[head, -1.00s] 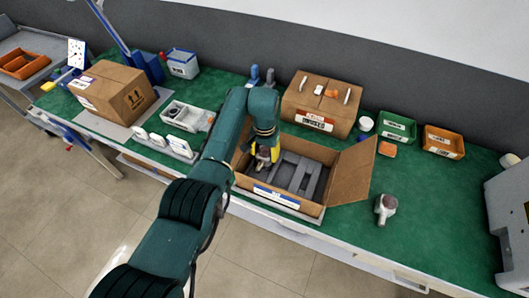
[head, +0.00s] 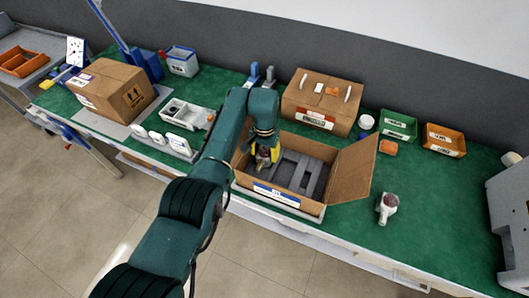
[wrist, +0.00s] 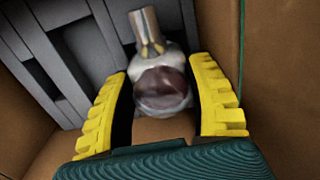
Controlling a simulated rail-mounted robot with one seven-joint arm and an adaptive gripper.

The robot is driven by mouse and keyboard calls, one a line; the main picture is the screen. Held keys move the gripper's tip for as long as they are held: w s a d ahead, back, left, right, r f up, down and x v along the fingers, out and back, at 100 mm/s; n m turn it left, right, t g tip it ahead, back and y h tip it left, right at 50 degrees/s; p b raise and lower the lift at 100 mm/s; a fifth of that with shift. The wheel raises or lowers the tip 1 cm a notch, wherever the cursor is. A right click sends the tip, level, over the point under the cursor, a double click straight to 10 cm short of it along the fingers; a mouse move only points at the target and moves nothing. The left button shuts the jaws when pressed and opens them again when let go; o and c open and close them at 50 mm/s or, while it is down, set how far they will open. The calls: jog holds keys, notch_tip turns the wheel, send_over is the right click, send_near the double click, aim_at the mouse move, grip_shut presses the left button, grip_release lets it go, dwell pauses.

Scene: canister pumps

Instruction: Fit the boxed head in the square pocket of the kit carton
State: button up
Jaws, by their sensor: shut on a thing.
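The kit carton (head: 247,186) stands open on the green bench, with a grey foam insert (head: 302,172) divided into slots. My gripper (head: 264,154) reaches into its left part, pointing down. In the wrist view, my gripper's yellow fingers (wrist: 162,72) are shut on a whitish pump head with a dark red-brown dome (wrist: 162,83) and a tan tip. The held head is inside the carton walls, beside the grey insert. I cannot make out a box around it. The square pocket is not clearly visible, and I cannot tell whether the head touches the foam.
The carton's right flap (head: 353,168) stands out to the right. A similar loose pump (head: 387,207) lies right of it. A closed carton (head: 321,98) stands behind, with a green bin (head: 398,127) and an orange bin (head: 443,141) to its right. A white tray (head: 188,115) is at left.

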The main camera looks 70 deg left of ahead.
jog(key=shift+r, duration=0.1)
jog(key=o, duration=1.3)
jog(key=shift+w, duration=0.15)
jog(key=shift+c, duration=0.2)
jog(key=shift+o, duration=0.3)
jog(key=shift+o, duration=0.6)
